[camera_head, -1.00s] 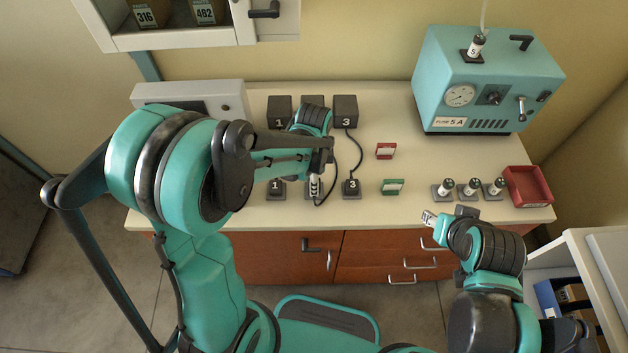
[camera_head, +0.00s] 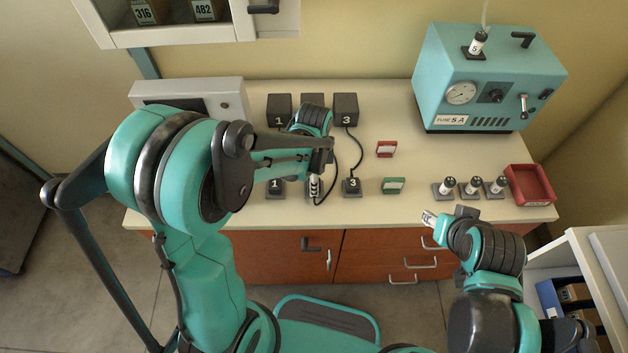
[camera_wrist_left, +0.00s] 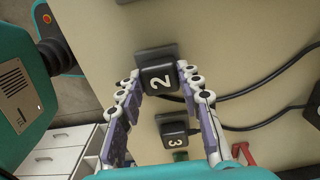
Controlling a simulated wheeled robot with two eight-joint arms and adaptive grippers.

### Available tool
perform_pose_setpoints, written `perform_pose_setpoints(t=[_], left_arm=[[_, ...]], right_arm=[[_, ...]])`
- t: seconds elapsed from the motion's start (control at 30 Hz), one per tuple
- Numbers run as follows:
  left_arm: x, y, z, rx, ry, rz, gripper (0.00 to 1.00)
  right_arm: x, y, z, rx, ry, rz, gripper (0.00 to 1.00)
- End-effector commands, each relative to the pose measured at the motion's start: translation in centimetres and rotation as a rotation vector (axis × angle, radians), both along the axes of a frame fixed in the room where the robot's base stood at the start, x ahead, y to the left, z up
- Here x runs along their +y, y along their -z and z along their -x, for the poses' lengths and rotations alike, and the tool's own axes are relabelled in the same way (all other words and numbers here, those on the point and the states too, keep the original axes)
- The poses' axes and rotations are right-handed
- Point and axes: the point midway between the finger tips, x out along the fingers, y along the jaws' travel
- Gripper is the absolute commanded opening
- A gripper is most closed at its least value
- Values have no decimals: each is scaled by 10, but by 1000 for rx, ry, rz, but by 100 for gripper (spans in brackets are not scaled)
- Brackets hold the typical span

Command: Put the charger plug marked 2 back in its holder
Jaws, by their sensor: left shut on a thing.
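The black plug marked 2 (camera_wrist_left: 159,79) sits between the fingertips of my left gripper (camera_wrist_left: 160,76), which is shut on it, in the left wrist view. A dark holder base (camera_wrist_left: 155,53) shows right at the plug; I cannot tell whether the plug is seated in it. In the head view my left gripper (camera_head: 314,186) is over the middle of the front row, hiding most of plug and holder. My right gripper (camera_head: 429,218) is at the counter's front edge, away from the plugs; its jaw state is unclear.
Plug 1 (camera_head: 275,187) and plug 3 (camera_head: 351,186) stand on either side. Black boxes stand behind, with a cable (camera_head: 358,155) to plug 3. Red (camera_head: 386,149) and green (camera_head: 394,186) card stands are to the right. Several vials, a red tray (camera_head: 530,186) and a teal machine (camera_head: 487,80) stand further right.

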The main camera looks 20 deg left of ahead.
Motion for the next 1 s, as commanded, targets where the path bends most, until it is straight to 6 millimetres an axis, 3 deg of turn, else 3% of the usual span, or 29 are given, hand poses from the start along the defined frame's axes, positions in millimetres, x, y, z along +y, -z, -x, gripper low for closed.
perform_pose_setpoints(t=[0.03,0.1,0.53,1.0], left_arm=[[0,1,0,0,0,0,40],[0,0,0,0,0,0,59],[0,-9,0,0,0,0,59],[0,-100,0,0,0,0,59]], right_arm=[[0,1,0,0,0,0,40],[0,0,0,0,0,0,40],[0,0,0,0,0,0,40],[0,0,0,0,0,0,40]])
